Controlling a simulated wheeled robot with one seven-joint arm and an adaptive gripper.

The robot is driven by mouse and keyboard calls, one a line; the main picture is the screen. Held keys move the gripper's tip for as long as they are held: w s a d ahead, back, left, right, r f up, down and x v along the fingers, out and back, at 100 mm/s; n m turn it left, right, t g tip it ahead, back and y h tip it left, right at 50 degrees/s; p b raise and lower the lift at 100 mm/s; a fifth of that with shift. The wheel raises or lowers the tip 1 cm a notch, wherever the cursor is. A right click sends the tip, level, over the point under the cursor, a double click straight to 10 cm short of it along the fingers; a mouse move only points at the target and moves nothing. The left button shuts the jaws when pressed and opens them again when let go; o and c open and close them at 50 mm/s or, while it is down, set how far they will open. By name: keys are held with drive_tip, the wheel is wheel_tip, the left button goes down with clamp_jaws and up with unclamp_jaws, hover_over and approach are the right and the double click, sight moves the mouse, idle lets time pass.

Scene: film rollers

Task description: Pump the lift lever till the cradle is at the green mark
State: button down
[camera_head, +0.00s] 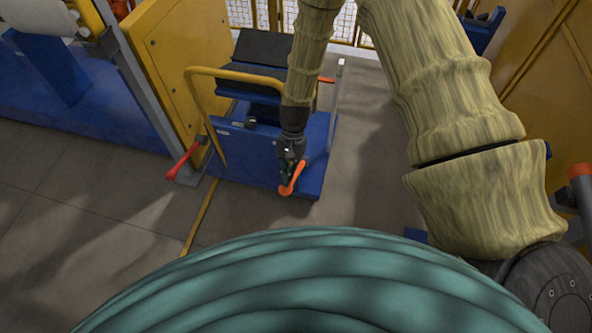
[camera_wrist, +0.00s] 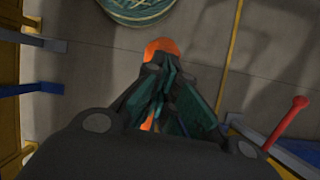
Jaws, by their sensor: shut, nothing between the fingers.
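The blue lift cart (camera_head: 262,152) stands on the floor with a dark cradle (camera_head: 262,48) on its top. An orange lift lever (camera_head: 292,182) sticks out at its front, low down. My gripper (camera_head: 290,162) points down at the lever and overlaps it in the head view; I cannot tell if they touch. In the wrist view my gripper (camera_wrist: 165,85) is shut and empty, with the orange lever (camera_wrist: 162,46) showing past the fingertips and partly hidden behind them. A thin post (camera_head: 336,95) with an orange pointer (camera_head: 327,80) stands beside the cradle. I cannot make out the green mark.
A yellow rail handle (camera_head: 222,120) rises at the cart's left. A red lever (camera_head: 182,160) is left of the cart, by a yellow machine panel (camera_head: 180,60). A yellow cabinet (camera_head: 550,70) stands at right.

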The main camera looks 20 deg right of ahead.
drive_tip(key=shift+s+f, duration=0.1)
drive_tip(key=shift+f, duration=0.1)
drive_tip(key=shift+s+a+r+b+x, duration=0.15)
drive_tip(key=shift+b+x, duration=0.3)
drive_tip(key=shift+x, duration=0.7)
drive_tip(key=shift+s+a+r+b+x, duration=0.15)
drive_tip(key=shift+b+x, duration=0.25)
drive_tip(key=shift+x, duration=0.7)
drive_tip(key=shift+s+a+r+b+x, duration=0.2)
drive_tip(key=shift+b+x, duration=0.25)
drive_tip(key=shift+x, duration=0.7)
drive_tip(key=shift+f, duration=0.15)
drive_tip(key=shift+d, duration=0.1)
drive_tip(key=b+x, duration=0.3)
drive_tip(key=x, duration=0.3)
drive_tip(key=shift+s+f, duration=0.15)
drive_tip(key=shift+s, duration=0.05)
